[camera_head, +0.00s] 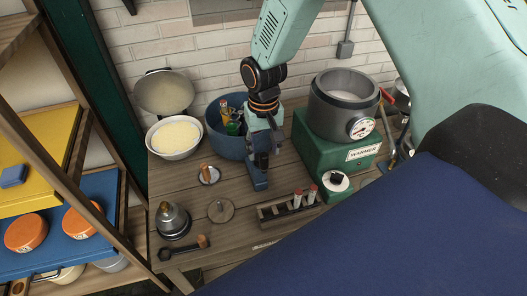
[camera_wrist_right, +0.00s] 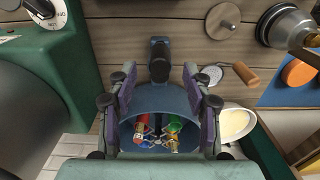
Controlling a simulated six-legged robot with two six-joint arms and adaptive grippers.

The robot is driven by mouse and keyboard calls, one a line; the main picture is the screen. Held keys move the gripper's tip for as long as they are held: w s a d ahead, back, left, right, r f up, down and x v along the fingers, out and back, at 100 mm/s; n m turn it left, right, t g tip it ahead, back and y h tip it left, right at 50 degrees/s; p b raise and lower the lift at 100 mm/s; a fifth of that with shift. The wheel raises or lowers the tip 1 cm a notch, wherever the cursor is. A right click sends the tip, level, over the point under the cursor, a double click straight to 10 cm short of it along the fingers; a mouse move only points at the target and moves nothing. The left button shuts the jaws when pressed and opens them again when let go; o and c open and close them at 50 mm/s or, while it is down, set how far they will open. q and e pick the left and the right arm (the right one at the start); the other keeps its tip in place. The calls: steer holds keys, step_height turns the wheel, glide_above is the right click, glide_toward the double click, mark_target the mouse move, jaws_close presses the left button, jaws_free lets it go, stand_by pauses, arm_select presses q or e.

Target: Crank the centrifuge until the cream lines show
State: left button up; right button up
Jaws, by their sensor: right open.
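A rack (camera_head: 275,213) holds tubes with red caps (camera_head: 312,192); no cream line can be made out. My right gripper (camera_head: 267,142) is open and empty, pointing down beside the blue tub, well right of the device. In the wrist view its fingers (camera_wrist_right: 160,78) are spread. My left gripper is out of view.
A blue tub (camera_head: 225,143) with coloured items stands close by the gripper. A dark blue upright piece (camera_wrist_right: 159,60) shows between the fingers. A green warmer (camera_head: 310,146) with a pot stands right, a white bowl (camera_head: 172,153) left. A flat disc (camera_head: 221,210) lies mid-table.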

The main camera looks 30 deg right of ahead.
steer(key=shift+r, duration=1.8)
steer(key=shift+w, duration=0.1)
steer(key=s+a+f+n, duration=0.1)
steer(key=s+a+f, duration=0.1)
steer(key=s+f, duration=0.4)
steer(key=s+a+f, duration=0.3)
steer(key=s+f, duration=0.3)
steer(key=s, duration=0.1)
steer(key=s+f+n, duration=0.2)
steer(key=s+f, duration=0.2)
steer(key=s, duration=1.3)
step_height(320, 180, down, 25)
steer(key=b, duration=2.5)
steer(key=shift+w+a+f, duration=0.15)
steer(key=shift+w+a, duration=0.05)
steer(key=shift+w, duration=0.1)
